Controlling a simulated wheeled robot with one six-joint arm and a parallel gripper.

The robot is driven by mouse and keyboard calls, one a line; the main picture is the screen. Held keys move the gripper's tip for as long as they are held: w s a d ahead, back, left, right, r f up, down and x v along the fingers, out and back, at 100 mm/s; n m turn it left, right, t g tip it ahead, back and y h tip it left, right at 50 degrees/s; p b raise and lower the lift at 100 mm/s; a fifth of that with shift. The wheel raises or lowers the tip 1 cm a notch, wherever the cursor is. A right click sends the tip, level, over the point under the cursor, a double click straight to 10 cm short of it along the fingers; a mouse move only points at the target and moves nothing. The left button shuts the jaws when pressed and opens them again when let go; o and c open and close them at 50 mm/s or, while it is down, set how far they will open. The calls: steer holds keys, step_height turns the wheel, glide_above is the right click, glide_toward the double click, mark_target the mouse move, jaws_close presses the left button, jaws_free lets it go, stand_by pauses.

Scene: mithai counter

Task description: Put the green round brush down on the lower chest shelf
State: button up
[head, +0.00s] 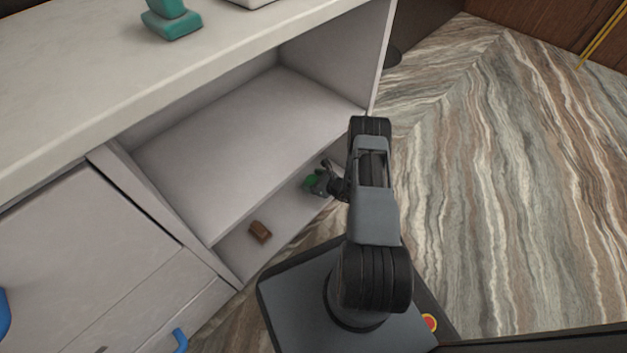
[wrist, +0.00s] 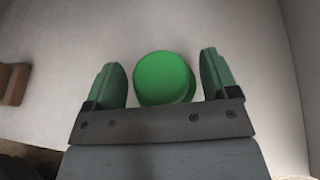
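The green round brush (wrist: 163,78) stands between the two fingers of my gripper (wrist: 164,82) in the wrist view. A gap shows between the brush and each finger, so the gripper is open around it. The lower chest shelf (wrist: 220,30) lies beneath the brush as a pale surface. In the head view the brush (head: 311,181) is a small green patch at my gripper (head: 322,182), over the right part of the lower shelf (head: 285,232). My gripper partly hides it there. Whether the brush's base touches the shelf is hard to tell.
A brown block (head: 260,232) sits on the lower shelf to the left; it also shows in the wrist view (wrist: 13,84). The upper shelf (head: 230,140) is bare above. A teal object (head: 171,22) stands on the countertop (head: 90,85). A side wall (wrist: 300,60) is close on the right.

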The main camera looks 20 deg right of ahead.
steer(key=shift+r, duration=0.1)
steer(key=shift+s+d+r, duration=0.15)
steer(key=shift+r, duration=0.1)
steer(key=p+v, duration=0.4)
steer(key=v, duration=0.7)
steer(key=shift+s, duration=0.25)
